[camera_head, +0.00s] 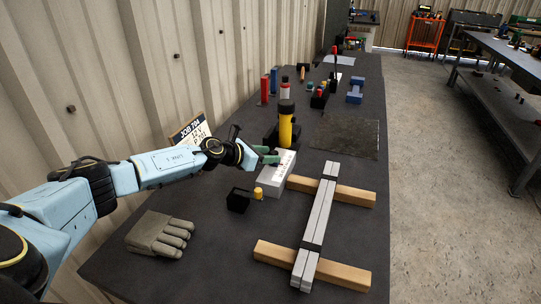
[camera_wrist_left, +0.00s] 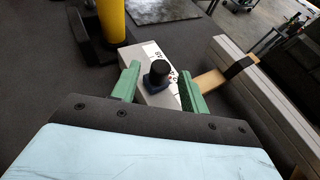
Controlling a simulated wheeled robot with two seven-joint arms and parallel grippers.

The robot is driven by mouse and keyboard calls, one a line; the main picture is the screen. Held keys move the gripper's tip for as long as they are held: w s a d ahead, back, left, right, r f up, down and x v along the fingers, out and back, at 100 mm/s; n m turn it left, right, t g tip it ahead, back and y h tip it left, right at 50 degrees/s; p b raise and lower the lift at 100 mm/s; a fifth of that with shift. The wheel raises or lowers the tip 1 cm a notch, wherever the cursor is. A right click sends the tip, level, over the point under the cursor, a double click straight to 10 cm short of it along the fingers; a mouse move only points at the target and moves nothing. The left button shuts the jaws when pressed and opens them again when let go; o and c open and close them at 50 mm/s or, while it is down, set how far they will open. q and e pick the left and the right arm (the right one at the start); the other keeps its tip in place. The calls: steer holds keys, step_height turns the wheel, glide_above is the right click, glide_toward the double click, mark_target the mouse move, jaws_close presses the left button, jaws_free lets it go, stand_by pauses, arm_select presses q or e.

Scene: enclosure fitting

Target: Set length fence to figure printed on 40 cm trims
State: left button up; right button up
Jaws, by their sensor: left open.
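A light grey box (camera_head: 272,180) with a printed scale and red marks on its top stands on the dark bench; it also shows in the wrist view (camera_wrist_left: 148,52). A dark knob with a blue base (camera_wrist_left: 159,73) rises from it. My left gripper (camera_head: 268,156) has green fingers and is open. In the wrist view its fingertips (camera_wrist_left: 159,84) stand on either side of the knob, with gaps; contact is not visible. Long grey trims (camera_head: 318,220) lie side by side across two wooden bearers, with dark bands around them. Any figure on them is unreadable. My right gripper is out of view.
A yellow cylinder with a black top (camera_head: 286,125) stands close behind the box. A small black block (camera_head: 238,200), a yellow piece (camera_head: 258,193) and a grey glove (camera_head: 160,235) lie nearer. A job sign (camera_head: 189,133) leans by the wall. A dark mat (camera_head: 345,138) lies clear.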

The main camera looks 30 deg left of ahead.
arm_select(q)
steer(key=shift+x, duration=0.75)
jaws_close()
